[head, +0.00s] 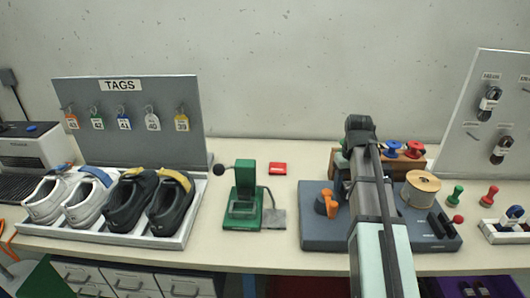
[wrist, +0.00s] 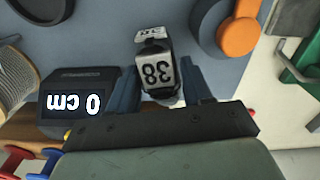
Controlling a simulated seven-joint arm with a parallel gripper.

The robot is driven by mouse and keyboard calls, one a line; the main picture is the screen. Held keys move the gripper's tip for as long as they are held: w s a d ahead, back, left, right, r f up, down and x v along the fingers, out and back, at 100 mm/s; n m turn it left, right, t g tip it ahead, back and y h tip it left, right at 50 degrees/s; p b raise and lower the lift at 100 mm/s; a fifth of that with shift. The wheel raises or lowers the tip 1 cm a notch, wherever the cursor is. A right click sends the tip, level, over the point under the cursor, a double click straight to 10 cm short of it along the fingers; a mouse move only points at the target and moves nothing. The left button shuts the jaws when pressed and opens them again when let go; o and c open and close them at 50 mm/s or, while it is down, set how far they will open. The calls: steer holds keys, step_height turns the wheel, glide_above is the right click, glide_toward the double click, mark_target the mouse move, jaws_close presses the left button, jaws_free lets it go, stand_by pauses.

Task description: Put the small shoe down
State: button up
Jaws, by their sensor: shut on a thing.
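The small shoe (wrist: 157,72) is a dark block with a white label reading 38, upside down in the wrist view. My gripper (wrist: 158,88) is shut on it, with one dark blue finger on each side. Behind it lies the blue-grey plate of the machine (wrist: 100,25). I cannot tell whether the shoe touches the plate. In the head view my arm hides the gripper and the shoe. The same blue-grey plate (head: 318,236) shows beside my arm.
A display reading 0 cm (wrist: 72,102) stands close beside the gripper, and an orange knob (wrist: 238,36) is opposite. A thread spool (head: 421,188) stands on the plate. Similar labelled dark pieces (head: 489,101) hang on the right board (head: 510,85). A green stand (head: 245,195) is left.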

steer(key=w+a+n, duration=0.5)
steer(key=w+a, duration=0.4)
steer(key=w, duration=0.3)
steer(key=w+a+r+n, duration=0.1)
steer(key=w+a+n, duration=0.5)
steer(key=w+a, duration=0.45)
steer(key=w+a+n, duration=0.5)
steer(key=w+a, duration=0.3)
steer(key=w, duration=0.5)
steer(key=shift+w+d+f, duration=0.1)
steer(key=shift+f, duration=2.1)
steer(key=shift+d+f, duration=0.1)
steer(key=shift+f, duration=2.05)
steer(key=shift+f, duration=0.15)
steer(key=o, duration=1)
steer(key=shift+o, duration=0.2)
step_height(320, 180, up, 12)
